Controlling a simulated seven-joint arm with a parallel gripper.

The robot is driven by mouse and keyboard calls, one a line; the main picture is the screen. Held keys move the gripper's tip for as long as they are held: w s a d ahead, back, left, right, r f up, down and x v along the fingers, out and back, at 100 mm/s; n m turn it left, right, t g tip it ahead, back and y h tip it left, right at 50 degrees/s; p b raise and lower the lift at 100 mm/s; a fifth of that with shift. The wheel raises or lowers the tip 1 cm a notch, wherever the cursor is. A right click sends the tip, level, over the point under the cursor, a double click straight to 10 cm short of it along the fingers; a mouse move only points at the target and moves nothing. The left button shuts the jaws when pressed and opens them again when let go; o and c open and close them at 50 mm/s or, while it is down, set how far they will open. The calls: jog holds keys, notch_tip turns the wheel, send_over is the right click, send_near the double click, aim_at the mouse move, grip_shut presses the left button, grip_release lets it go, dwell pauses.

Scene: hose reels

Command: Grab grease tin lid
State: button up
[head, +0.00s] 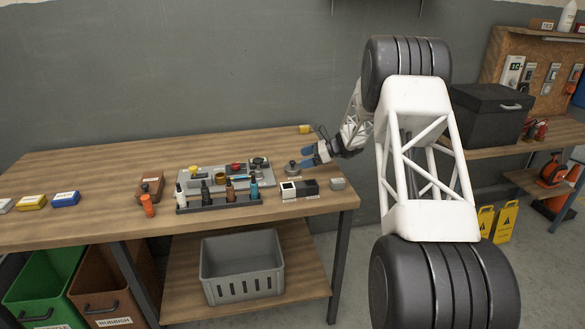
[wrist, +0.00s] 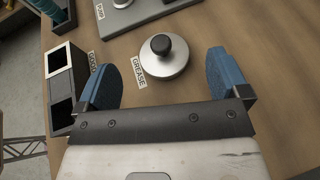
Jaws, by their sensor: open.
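The grease tin lid (wrist: 164,58) is a round silver disc with a black knob on top, lying on the wooden table beside a label that reads GREASE (wrist: 138,73). In the head view the lid (head: 292,168) is small, near the table's right end. My gripper (wrist: 172,78) is open, its two blue fingers spread to the left and right of the lid and slightly short of it. In the head view my gripper (head: 308,157) reaches in from the right, close to the lid. I cannot tell whether a tin is under the lid.
A black and white open box (wrist: 62,85) stands just left of my left finger. A grey tray (head: 228,174) with several parts and a rack of bottles (head: 218,202) stand further left. Table right of the lid is clear.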

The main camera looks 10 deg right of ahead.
aim_at(292, 161)
jog(key=shift+a+f, duration=0.15)
jog(key=shift+a, duration=0.15)
jog(key=shift+w+a, duration=0.1)
jog(key=shift+a, duration=0.05)
jog(key=shift+x, duration=2.45)
jog(key=shift+c, duration=0.2)
jog(key=shift+f, duration=0.15)
jog(key=c, duration=1.7)
